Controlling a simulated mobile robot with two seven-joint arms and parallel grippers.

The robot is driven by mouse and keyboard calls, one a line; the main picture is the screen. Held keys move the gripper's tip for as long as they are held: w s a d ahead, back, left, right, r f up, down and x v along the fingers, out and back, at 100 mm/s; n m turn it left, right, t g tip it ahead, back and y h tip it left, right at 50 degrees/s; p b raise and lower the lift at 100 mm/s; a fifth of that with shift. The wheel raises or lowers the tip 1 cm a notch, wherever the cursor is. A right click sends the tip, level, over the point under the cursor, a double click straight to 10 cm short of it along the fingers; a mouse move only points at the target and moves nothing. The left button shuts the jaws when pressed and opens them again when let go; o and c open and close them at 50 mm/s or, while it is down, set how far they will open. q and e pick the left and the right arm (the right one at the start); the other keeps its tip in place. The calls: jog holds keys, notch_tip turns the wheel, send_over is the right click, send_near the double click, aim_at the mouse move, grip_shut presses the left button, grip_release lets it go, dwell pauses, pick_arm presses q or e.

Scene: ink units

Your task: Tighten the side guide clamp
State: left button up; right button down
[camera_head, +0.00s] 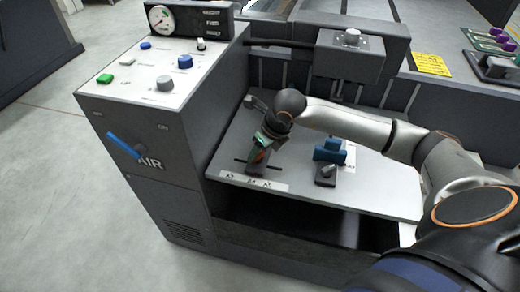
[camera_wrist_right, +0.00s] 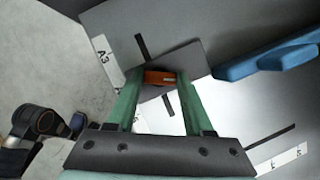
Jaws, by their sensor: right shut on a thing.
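My right gripper (camera_head: 262,154) reaches down over the left part of the light feed plate (camera_head: 225,160). In the right wrist view, its green fingers (camera_wrist_right: 158,78) are shut on a small orange-red clamp lever (camera_wrist_right: 160,77). The lever sits on a dark grey side guide block (camera_wrist_right: 188,62), which lies across a dark slot in the plate. In the head view, the fingers and wrist largely cover the lever. How tight the clamp is cannot be seen. My left gripper is not in view.
A blue part (camera_head: 330,151) on a dark base stands on the plate to the right of my gripper. It also shows in the wrist view (camera_wrist_right: 265,60). A console (camera_head: 125,75) with buttons stands left. A dark overhead unit (camera_head: 348,56) is behind. A label strip (camera_head: 253,182) runs along the front.

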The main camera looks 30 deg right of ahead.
jog(key=shift+a+m+h, duration=0.15)
jog(key=shift+m+h, duration=0.35)
jog(key=shift+m, duration=0.7)
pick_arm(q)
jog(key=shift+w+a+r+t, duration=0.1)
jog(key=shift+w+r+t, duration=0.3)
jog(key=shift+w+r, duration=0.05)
pick_arm(e)
jog(key=shift+m, duration=0.6)
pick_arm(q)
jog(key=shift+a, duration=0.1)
pick_arm(e)
jog(key=shift+c, duration=1.4)
grip_release()
pick_arm(q)
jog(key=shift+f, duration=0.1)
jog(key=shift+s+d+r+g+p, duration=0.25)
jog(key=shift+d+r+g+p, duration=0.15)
jog(key=shift+p, duration=0.35)
pick_arm(e)
jog(key=v, duration=1.2)
jog(key=shift+s+a+r, duration=0.2)
jog(key=shift+r, duration=0.05)
